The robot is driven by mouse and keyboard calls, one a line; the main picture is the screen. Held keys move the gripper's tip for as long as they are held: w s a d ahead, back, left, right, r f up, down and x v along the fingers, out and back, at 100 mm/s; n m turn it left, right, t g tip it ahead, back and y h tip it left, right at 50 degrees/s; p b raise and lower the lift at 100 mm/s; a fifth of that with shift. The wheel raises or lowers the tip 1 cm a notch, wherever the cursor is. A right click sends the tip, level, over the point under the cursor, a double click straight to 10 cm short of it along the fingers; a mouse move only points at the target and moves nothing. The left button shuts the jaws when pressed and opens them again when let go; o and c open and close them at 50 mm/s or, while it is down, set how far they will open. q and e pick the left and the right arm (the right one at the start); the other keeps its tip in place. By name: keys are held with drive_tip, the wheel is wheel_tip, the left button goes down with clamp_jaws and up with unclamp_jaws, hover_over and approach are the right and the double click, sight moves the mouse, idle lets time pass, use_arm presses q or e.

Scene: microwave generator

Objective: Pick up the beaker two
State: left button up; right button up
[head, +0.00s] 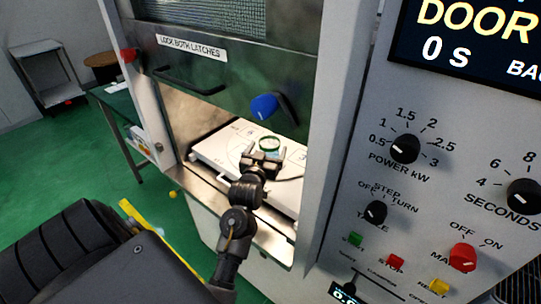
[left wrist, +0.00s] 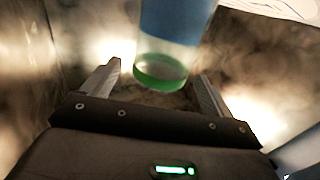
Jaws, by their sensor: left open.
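A clear beaker with a green ring (head: 270,143) stands on the white plate (head: 215,150) inside the microwave chamber in the head view. No number on it can be read. In the left wrist view the beaker (left wrist: 162,70) shows a blue band above and green at its lower end. My left gripper (head: 263,158) reaches in through the opening and is right at the near side of the beaker. Its two fingers (left wrist: 157,78) are open, one to each side of the beaker's green end, with gaps visible. My right gripper is not in view.
The raised door (head: 230,75) with its handle and blue latch knob (head: 264,106) hangs above my left gripper. The chamber's right frame and the control panel (head: 440,210) stand to the right. A green table (head: 115,105) is at the left.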

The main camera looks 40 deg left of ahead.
sight(272, 139)
use_arm(q)
drive_tip(key=shift+w, duration=0.1)
drive_tip(key=shift+w+a+r, duration=0.1)
drive_tip(key=shift+w+a, duration=0.05)
drive_tip(key=shift+w, duration=0.1)
drive_tip(key=p+x, duration=0.1)
drive_tip(key=x, duration=0.3)
drive_tip(key=shift+w+a+f+p, duration=0.25)
drive_tip(key=shift+w+p, duration=0.05)
drive_tip(key=shift+p, duration=0.05)
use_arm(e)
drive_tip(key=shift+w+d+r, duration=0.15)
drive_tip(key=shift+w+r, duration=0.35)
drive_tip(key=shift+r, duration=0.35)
use_arm(q)
drive_tip(key=c, duration=1.6)
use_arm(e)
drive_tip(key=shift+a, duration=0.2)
